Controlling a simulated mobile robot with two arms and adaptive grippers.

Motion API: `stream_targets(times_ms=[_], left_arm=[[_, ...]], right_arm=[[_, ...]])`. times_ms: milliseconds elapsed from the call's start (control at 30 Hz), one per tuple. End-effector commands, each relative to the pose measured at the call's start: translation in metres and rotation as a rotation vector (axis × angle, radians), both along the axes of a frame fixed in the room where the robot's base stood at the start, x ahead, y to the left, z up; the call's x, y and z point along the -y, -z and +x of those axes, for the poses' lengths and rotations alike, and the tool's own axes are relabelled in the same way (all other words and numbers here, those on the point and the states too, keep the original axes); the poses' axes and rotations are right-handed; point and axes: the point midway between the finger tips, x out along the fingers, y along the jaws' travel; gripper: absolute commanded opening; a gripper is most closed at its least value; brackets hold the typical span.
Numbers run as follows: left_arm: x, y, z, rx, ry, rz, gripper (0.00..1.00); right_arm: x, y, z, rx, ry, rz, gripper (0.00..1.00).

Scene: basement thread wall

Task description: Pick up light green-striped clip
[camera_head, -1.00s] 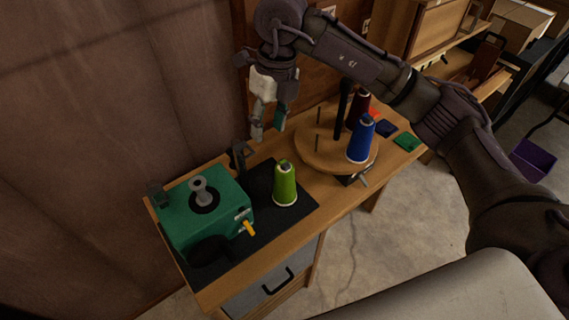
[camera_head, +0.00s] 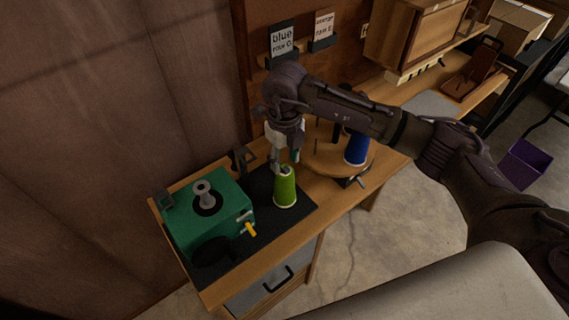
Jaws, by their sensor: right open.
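A light green thread cone (camera_head: 285,192) with a pale tip stands upright on the dark mat (camera_head: 262,182) at the bench's middle. I cannot make out a separate striped clip; stripes are too small to tell. My right gripper (camera_head: 285,165) is open and points down at the cone's top. Its fingers overlap the tip in the picture, and I cannot tell whether they touch it. My left gripper is not in view.
A green winding machine (camera_head: 228,197) with a yellow lever stands left of the cone. A blue cone (camera_head: 357,148) stands on a round wooden turntable (camera_head: 312,162) to the right. A wooden wall and labelled cards (camera_head: 283,40) are behind.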

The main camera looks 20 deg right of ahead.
Motion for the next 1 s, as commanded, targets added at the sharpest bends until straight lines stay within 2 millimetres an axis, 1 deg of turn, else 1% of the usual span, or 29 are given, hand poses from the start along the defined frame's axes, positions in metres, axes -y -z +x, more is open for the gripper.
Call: stream_targets(times_ms=[33,100,200,400,467,600,667,1000], left_arm=[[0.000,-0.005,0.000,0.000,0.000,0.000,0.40],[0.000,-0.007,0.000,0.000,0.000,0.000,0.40],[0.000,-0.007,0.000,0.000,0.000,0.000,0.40],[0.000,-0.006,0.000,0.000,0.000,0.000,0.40],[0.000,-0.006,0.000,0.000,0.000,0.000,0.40],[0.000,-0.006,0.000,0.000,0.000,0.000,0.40],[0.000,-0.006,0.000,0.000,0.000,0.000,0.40],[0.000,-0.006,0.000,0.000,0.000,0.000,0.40]], right_arm=[[0.000,0.006,0.000,-0.003,0.001,0.000,0.46],[-0.001,0.013,0.000,-0.001,-0.001,0.001,0.46],[0.000,0.019,0.000,0.000,-0.001,0.000,0.46],[0.000,0.020,0.000,0.001,-0.001,0.000,0.46],[0.000,0.020,0.000,0.001,-0.001,0.000,0.36],[-0.001,0.020,0.000,0.001,-0.001,0.000,0.12],[0.000,0.020,0.000,0.001,-0.001,0.000,0.04],[0.000,0.019,0.000,0.001,-0.001,0.000,0.03]])
